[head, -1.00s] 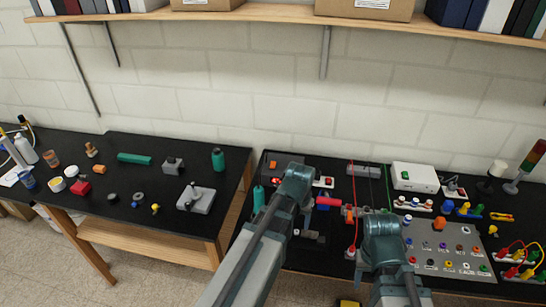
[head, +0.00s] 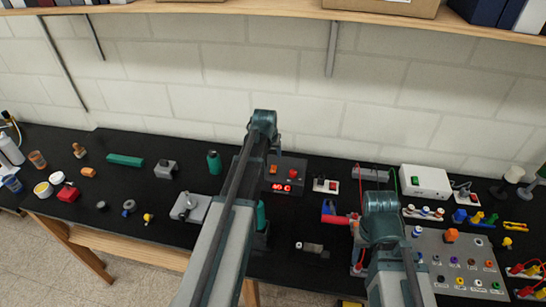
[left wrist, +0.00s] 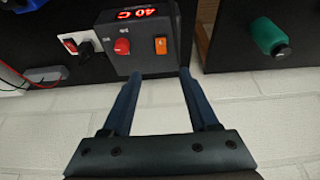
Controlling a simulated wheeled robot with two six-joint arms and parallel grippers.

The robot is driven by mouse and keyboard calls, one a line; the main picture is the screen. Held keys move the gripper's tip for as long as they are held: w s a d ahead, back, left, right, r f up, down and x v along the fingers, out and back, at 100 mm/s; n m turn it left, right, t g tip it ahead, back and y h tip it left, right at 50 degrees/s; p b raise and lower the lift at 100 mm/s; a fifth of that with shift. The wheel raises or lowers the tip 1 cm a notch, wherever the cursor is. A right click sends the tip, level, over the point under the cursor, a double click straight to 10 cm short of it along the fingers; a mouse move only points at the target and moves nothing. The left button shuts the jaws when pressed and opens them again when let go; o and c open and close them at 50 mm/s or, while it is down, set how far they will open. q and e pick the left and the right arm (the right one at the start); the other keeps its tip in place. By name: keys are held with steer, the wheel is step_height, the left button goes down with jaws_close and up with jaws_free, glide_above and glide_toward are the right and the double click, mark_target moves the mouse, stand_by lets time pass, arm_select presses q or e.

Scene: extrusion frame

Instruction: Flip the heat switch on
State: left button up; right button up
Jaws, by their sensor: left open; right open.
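The heater box (head: 284,167) is a dark grey block at the back of the bench, near the wall. I cannot tell which way the rocker is tipped. My left gripper (left wrist: 160,76) is open and empty, its fingertips just short of the box's panel near the rocker, apart from it.
A teal bottle (head: 214,162) stands left of the heater box. A red switch on a white plate (head: 325,185) sits to its right. A white box (head: 424,181) and a grey panel of coloured plugs (head: 455,258) lie further right. The wall is close behind.

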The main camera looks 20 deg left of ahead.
arm_select(q)
steer(key=shift+w+a, duration=0.2)
steer(key=shift+w, duration=0.15)
arm_select(e)
steer(key=shift+w+a, duration=0.15)
steer(key=shift+w, duration=0.1)
arm_select(q)
steer(key=b, duration=1.3)
glide_toward(274, 167)
steer(key=x, duration=0.7)
steer(key=shift+f, duration=0.2)
arm_select(e)
step_height(274, 167, down, 13)
steer(key=shift+r, duration=0.1)
arm_select(q)
steer(key=shift+c, duration=0.3)
arm_select(e)
steer(key=shift+r, duration=0.1)
arm_select(q)
jaws_close()
